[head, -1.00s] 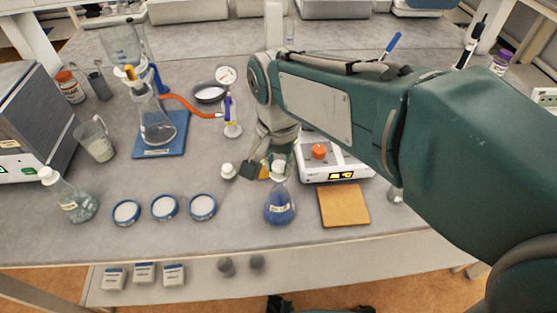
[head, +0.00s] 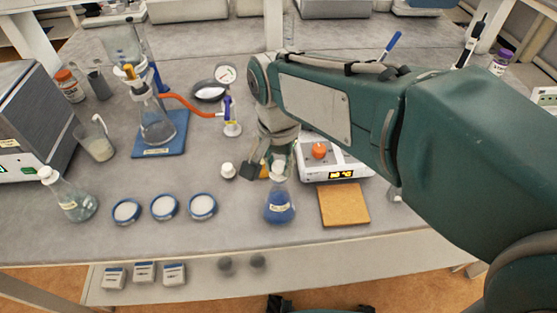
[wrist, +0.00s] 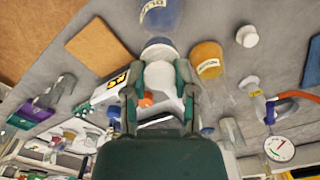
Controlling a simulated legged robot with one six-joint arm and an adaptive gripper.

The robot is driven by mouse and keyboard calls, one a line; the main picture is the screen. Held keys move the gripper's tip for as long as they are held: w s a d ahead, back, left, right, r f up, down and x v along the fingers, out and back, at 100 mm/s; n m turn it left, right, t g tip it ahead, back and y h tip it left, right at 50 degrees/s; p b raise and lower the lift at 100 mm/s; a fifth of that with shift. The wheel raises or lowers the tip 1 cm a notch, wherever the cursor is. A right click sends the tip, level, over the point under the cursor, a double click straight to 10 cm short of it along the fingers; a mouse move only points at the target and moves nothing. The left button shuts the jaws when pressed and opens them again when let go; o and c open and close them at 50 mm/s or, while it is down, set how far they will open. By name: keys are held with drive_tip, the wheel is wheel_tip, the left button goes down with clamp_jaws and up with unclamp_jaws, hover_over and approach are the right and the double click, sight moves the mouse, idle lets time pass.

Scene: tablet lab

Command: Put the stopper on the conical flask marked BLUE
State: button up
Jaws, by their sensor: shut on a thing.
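The conical flask with blue liquid (head: 279,208) stands upright on the bench, and its label reads BLUE in the wrist view (wrist: 160,14). My gripper (wrist: 160,82) is shut on a white stopper (wrist: 162,76). In the head view the stopper (head: 278,172) shows at the top of the blue flask's neck. I cannot tell whether it touches the mouth or sits in it. In the head view my gripper (head: 268,166) is just behind the flask's neck, partly hidden by my arm.
An orange-yellow flask (wrist: 207,62) stands close beside the gripper. Another white stopper (head: 228,171) lies left of the blue flask. A balance (head: 335,166) and a brown board (head: 343,205) are at right. Several dishes (head: 203,207) and a stoppered flask (head: 70,200) stand at left.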

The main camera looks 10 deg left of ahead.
idle(0.4)
drive_tip(key=o, duration=0.9)
drive_tip(key=o, duration=0.3)
drive_tip(key=shift+o, duration=0.2)
drive_tip(key=shift+r, duration=3.5)
